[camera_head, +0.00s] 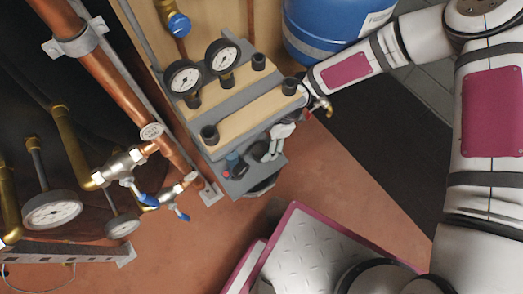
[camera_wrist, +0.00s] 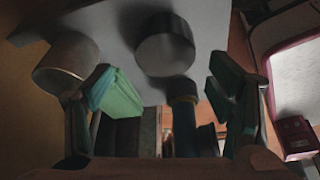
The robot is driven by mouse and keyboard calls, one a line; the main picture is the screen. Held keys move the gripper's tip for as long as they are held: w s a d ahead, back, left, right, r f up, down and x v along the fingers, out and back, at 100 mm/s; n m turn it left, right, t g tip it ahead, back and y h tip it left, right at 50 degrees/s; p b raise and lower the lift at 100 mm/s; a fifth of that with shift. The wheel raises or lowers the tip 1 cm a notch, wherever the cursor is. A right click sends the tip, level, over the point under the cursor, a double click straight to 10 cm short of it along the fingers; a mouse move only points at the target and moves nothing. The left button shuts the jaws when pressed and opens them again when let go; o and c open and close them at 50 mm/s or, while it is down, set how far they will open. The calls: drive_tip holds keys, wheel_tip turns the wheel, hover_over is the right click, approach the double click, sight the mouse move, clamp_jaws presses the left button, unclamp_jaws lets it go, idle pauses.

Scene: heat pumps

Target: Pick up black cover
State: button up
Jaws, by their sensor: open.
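Several black cylindrical caps show on the gauge unit in the head view; one sits at its left front corner (camera_head: 210,134) and another at its right end (camera_head: 290,86). I cannot tell which is the black cover. In the wrist view a dark round cylinder (camera_wrist: 165,47) sticks out from a grey plate, ahead of and between my fingers. My gripper (camera_wrist: 165,92) is open, its green-padded fingertips apart and nothing clearly held between them. In the head view my gripper (camera_head: 275,143) is partly hidden beside the unit's front edge, above a small grey shelf (camera_head: 240,184).
Two round gauges (camera_head: 184,77) stand on the unit. A dark blue cylinder (camera_wrist: 183,108) stands close between my fingers in the wrist view. Copper pipes with blue-handled valves (camera_head: 125,170) are at left, and a blue tank (camera_head: 330,28) is behind.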

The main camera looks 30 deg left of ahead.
sight(261, 150)
drive_tip(key=x, duration=0.1)
drive_tip(key=b+x, duration=0.1)
drive_tip(key=x, duration=0.2)
drive_tip(key=shift+d+f+b, duration=0.25)
drive_tip(key=shift+d+b, duration=0.1)
drive_tip(key=shift+d, duration=0.05)
drive_tip(key=c, duration=1)
drive_tip(key=shift+r, duration=0.15)
drive_tip(key=shift+c, duration=0.2)
